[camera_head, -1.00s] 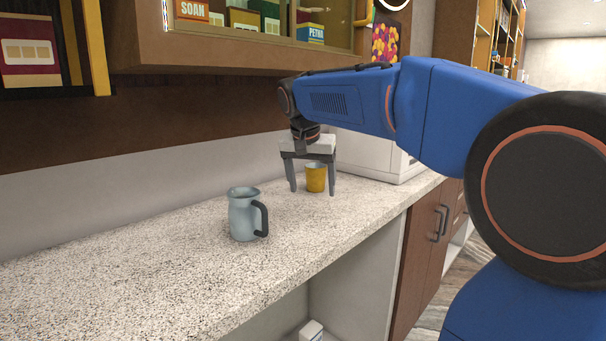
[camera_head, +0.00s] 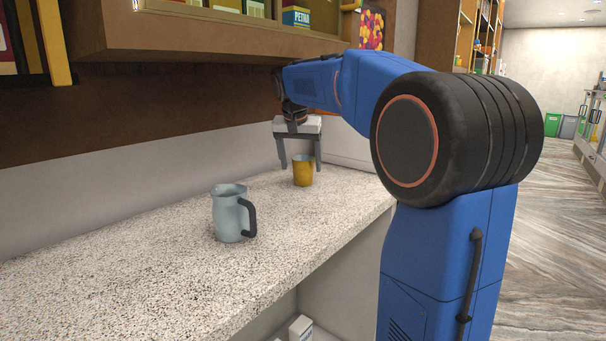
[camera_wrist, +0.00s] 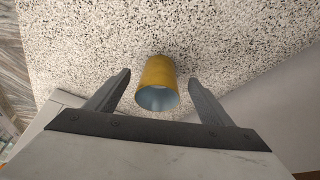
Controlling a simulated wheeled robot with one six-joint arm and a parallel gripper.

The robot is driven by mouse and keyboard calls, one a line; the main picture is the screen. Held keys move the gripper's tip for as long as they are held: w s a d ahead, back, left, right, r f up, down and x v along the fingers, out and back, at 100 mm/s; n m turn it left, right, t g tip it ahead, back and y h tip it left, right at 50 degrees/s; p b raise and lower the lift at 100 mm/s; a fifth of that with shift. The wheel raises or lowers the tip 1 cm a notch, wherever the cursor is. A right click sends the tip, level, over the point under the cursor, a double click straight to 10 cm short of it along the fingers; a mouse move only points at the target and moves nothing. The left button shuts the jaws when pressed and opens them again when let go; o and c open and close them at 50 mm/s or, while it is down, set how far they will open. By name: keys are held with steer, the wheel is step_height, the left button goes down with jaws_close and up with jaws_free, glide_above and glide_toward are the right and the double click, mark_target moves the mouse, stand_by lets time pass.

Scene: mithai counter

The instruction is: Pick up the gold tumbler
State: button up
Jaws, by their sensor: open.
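The gold tumbler (camera_head: 303,172) stands upright on the speckled counter (camera_head: 140,262), toward its far end in the head view. In the wrist view the tumbler (camera_wrist: 158,84) shows its gold side and pale grey-blue inside, just past and between the fingertips. My gripper (camera_head: 301,168) is open and empty, pointing down. Its fingers (camera_wrist: 159,77) lie to the left and right of the tumbler with gaps on both sides. In the head view the finger tips are near the height of the tumbler's upper part, and the exact depth is hard to tell.
A grey-blue pitcher (camera_head: 229,213) with a black handle stands nearer on the counter. A brown cabinet (camera_head: 215,35) overhangs the back. A white box-like unit (camera_head: 350,154) sits behind my arm. The counter's near left is clear.

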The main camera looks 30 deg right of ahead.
mark_target(303, 172)
steer(key=shift+w+d+f, duration=0.1)
steer(key=shift+w+d, duration=0.35)
steer(key=shift+w, duration=0.05)
steer(key=x, duration=0.5)
steer(key=c, duration=1.2)
